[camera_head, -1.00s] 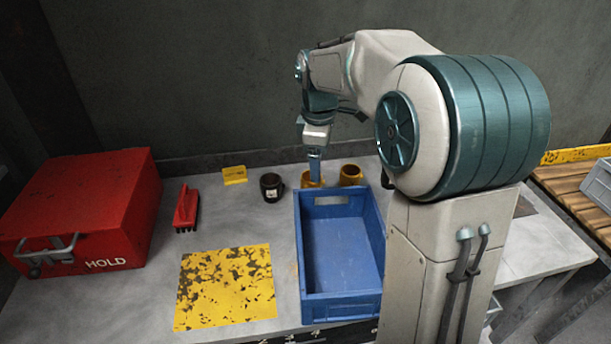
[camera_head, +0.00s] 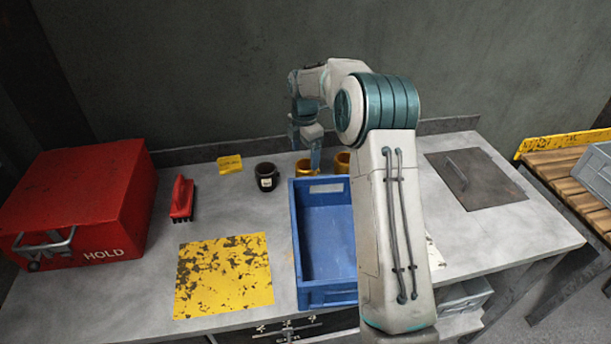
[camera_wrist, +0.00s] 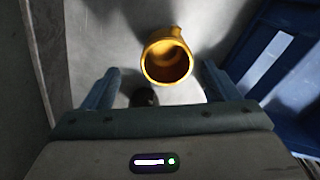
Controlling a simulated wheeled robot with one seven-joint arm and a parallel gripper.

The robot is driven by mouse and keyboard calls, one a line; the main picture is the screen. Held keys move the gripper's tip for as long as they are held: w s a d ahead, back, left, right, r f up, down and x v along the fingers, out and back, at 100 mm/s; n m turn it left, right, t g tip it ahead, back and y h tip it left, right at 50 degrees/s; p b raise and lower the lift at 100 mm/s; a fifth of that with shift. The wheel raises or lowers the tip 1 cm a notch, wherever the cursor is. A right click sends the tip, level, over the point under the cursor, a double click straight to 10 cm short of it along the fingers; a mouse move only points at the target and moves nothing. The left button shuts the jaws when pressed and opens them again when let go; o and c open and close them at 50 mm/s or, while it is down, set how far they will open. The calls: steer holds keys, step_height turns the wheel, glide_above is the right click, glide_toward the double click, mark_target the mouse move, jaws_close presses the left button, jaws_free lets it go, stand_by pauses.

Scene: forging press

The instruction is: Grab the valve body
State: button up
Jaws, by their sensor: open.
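The valve body, seen as a brass-yellow hollow piece with a side stub (camera_wrist: 165,62), stands on the grey table in the wrist view. In the head view a brass piece (camera_head: 302,168) shows by my gripper (camera_head: 316,158), partly hidden by it. In the wrist view my gripper (camera_wrist: 160,68) is open, with one finger on each side of the brass piece and a gap on both sides. I cannot tell how far the fingertips are above the table. A second brass piece (camera_head: 343,161) stands to the right, partly hidden by my arm.
A blue crate (camera_head: 296,235) stands in front of the brass pieces, close on the right in the wrist view. A dark mug (camera_head: 266,177) stands left. A red brush (camera_head: 182,199), a red HOLD box (camera_head: 95,200) and a worn yellow mat (camera_head: 225,275) lie further left. A wall is behind.

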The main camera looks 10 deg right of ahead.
mark_target(306, 172)
steer(key=f, duration=0.2)
steer(key=f+p, duration=0.1)
steer(key=f, duration=0.4)
steer(key=shift+s+d+f, duration=0.1)
steer(key=shift+s, duration=0.3)
steer(key=c, duration=1.2)
steer(key=shift+c, duration=0.7)
